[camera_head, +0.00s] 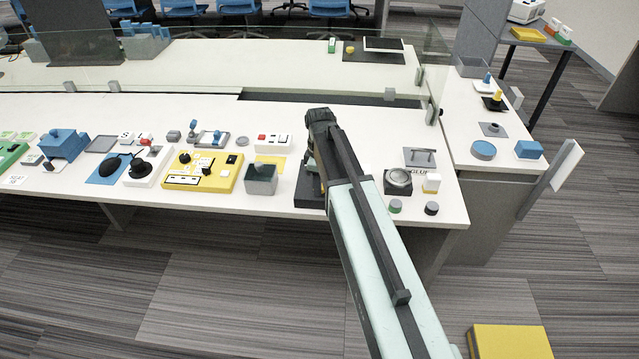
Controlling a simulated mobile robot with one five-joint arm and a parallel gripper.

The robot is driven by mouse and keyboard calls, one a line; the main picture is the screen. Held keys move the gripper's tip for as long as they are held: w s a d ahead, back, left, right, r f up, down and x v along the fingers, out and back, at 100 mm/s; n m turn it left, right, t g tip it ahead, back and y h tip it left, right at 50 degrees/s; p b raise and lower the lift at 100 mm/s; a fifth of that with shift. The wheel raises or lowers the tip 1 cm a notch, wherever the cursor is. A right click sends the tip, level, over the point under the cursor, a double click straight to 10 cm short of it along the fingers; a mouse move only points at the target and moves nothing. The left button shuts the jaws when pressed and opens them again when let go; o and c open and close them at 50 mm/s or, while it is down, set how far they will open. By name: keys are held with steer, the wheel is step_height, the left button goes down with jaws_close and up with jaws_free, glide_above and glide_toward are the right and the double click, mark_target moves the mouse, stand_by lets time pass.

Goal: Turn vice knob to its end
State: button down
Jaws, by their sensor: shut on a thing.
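The vice (306,190) shows as a dark block near the front edge of the white table, right of centre. My arm covers most of it. My gripper (311,163) points down at the vice, below the bent dark wrist. It is shut on the vice knob, but the fingers and the knob are largely hidden behind my arm. How far the knob is turned cannot be seen.
Left of the vice stand a grey open box (261,180) and a yellow panel (203,171). To the right are a round dial device (397,181), a plate with a handle (420,157) and small round knobs. A glass screen (250,75) runs behind the table.

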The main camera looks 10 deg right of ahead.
steer(key=shift+n, duration=0.9)
steer(key=c, duration=0.9)
jaws_free()
steer(key=shift+r, duration=0.1)
step_height(320, 180, up, 8)
steer(key=p, duration=0.8)
steer(key=shift+f, duration=0.2)
